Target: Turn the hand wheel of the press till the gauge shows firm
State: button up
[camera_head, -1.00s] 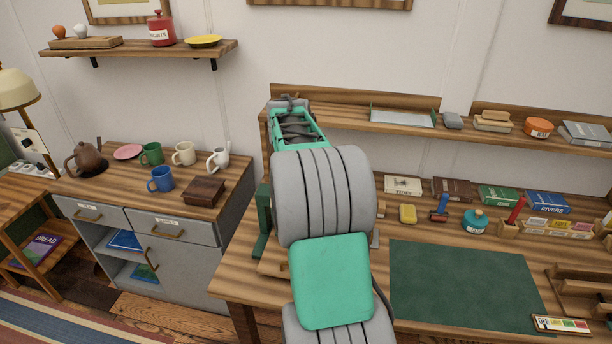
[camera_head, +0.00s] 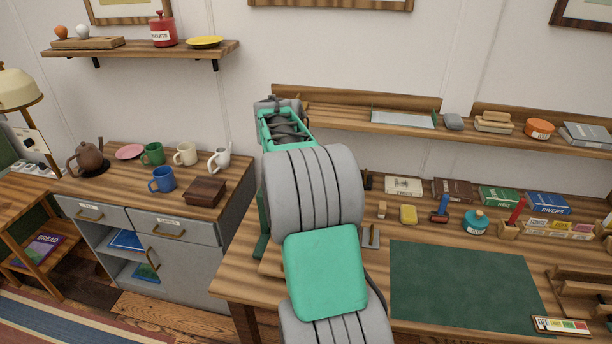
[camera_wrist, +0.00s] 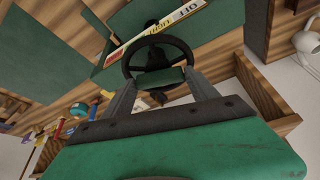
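The black hand wheel (camera_wrist: 186,47) of the press shows in the wrist view, with a dark hub and spokes. My gripper (camera_wrist: 160,78) has its two grey fingers well apart, with the tips at the near side of the wheel's rim; I cannot tell whether they touch it. The green press body (camera_wrist: 215,22) is behind the wheel. A pale gauge strip (camera_wrist: 185,12) with lettering and a yellow part lies beside the wheel; its reading is not clear. In the head view my arm hides most of the press; a green upright (camera_head: 263,222) shows at its left.
The wooden desk (camera_head: 235,285) carries a green mat (camera_head: 460,285), a yellow block (camera_head: 408,215), a teal round tin (camera_head: 475,222) and several books along its back. A wall shelf (camera_head: 350,125) is above. A grey cabinet (camera_head: 190,262) with mugs stands at the left.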

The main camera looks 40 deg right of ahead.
jog(key=o, duration=0.4)
jog(key=v, duration=0.7)
jog(key=shift+s+a+r, duration=0.1)
jog(key=shift+a+r, duration=0.05)
jog(key=shift+r, duration=0.25)
